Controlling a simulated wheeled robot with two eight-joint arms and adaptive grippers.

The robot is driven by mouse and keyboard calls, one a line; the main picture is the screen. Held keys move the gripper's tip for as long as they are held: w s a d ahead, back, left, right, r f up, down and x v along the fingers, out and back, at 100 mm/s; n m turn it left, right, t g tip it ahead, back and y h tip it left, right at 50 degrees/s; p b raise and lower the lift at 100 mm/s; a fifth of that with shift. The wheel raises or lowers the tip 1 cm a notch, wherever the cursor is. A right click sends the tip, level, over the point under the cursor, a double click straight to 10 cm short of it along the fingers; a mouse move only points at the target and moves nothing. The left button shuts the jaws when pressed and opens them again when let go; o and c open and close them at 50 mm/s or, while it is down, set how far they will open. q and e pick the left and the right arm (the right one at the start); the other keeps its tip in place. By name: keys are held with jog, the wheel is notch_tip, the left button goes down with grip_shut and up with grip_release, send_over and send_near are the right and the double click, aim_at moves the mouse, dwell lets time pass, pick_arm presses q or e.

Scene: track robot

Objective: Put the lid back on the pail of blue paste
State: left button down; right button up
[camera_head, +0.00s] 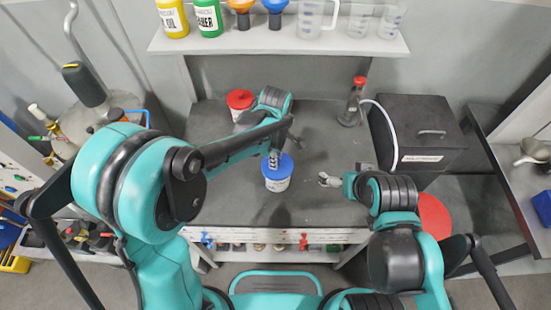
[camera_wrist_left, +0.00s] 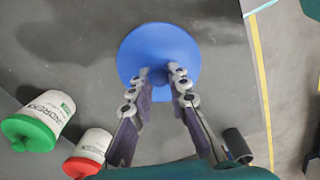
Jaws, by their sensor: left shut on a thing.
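The pail (camera_head: 277,184) is white with a label and stands near the middle of the grey bench. The blue lid (camera_head: 284,171) is over its top. I cannot tell whether it is fully seated. My left gripper (camera_head: 274,158) comes from above and is shut on the blue lid. In the left wrist view the lid (camera_wrist_left: 150,45) is a round blue disc with both fingers at its middle, and it hides the pail below. My right gripper (camera_head: 326,180) is right of the pail, apart from it and low over the bench. Its fingers are too small to read.
A red-lidded pail (camera_head: 239,99) stands at the back; a green-lidded pail (camera_wrist_left: 45,112) shows in the left wrist view. A red-capped bottle (camera_head: 353,104) and black box (camera_head: 412,140) stand right. A shelf (camera_head: 280,42) runs above the back. Bench between bottle and pail is clear.

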pick_arm(q)
jog(key=c, duration=0.9)
grip_release()
jog(key=shift+r, duration=0.15)
jog(key=shift+r+p, duration=2.5)
jog(key=shift+r, duration=0.85)
grip_shut()
